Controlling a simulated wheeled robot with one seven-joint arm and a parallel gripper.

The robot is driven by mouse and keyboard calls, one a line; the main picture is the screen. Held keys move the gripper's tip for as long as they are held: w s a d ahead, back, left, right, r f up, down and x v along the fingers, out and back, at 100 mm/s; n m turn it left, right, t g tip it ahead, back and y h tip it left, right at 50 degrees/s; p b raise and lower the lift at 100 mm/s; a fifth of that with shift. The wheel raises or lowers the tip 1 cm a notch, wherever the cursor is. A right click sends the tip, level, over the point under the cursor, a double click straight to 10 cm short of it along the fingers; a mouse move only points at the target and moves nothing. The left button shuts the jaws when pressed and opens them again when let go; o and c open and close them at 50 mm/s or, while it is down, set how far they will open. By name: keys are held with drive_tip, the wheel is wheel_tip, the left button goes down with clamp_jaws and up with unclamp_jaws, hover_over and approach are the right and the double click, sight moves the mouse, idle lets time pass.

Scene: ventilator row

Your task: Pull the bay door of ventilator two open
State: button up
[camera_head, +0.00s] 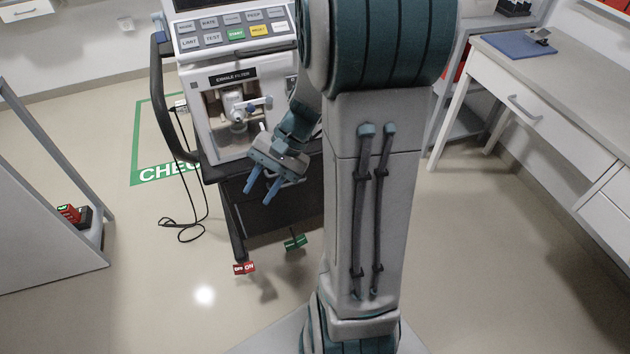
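A ventilator (190,95) stands upright on a dark cart left of my arm, with a keypad on top. I see no number on it. Below the label "EXHALE FILTER" is its bay (212,108), with a white fitting (233,104) and small blue parts visible in it. I cannot tell whether a clear door covers the bay; my arm hides part of its right side. My gripper (261,193) is in front of and below the bay, pointing down. Its two blue fingers are apart with nothing visible between them, and it appears clear of the ventilator.
A dark handle rail (161,105) and a cable (190,205) are on the cart's left. Red (243,268) and green (294,242) pedals are low at its front. A desk (545,95) stands at right. A grey stand (40,215) is at left. Floor between is clear.

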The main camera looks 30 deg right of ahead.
drive_tip(key=w+d+f+m+t+y+b, duration=0.1)
drive_tip(key=w+d+f+m+t+b, duration=0.3)
drive_tip(key=f, duration=0.4)
drive_tip(key=w+d+f+m+t+y+b, duration=0.2)
drive_tip(key=d+f+m+t+b, duration=0.15)
drive_tip(key=d+f, duration=0.35)
drive_tip(key=w+d+f+m+t+y+b, duration=0.1)
drive_tip(key=w+d+f+m+t+b, duration=0.25)
drive_tip(key=f, duration=0.55)
drive_tip(key=s+d+f+m+t+h+b, duration=0.35)
drive_tip(key=d+f+m+h+b, duration=0.2)
drive_tip(key=d+f+m, duration=0.55)
drive_tip(key=s+d+f+m+t+h+b, duration=0.2)
drive_tip(key=d+f+m+t+h+b, duration=0.4)
drive_tip(key=f, duration=0.9)
drive_tip(key=w+d+g+b, duration=0.1)
drive_tip(key=w+g+b, duration=0.1)
drive_tip(key=w, duration=1.1)
drive_tip(key=shift+d+r+n, duration=0.2)
drive_tip(key=shift+d+n, duration=0.1)
drive_tip(key=shift+n, duration=0.1)
drive_tip(key=shift+w+h, duration=0.1)
drive_tip(key=shift+h, duration=0.15)
clamp_jaws()
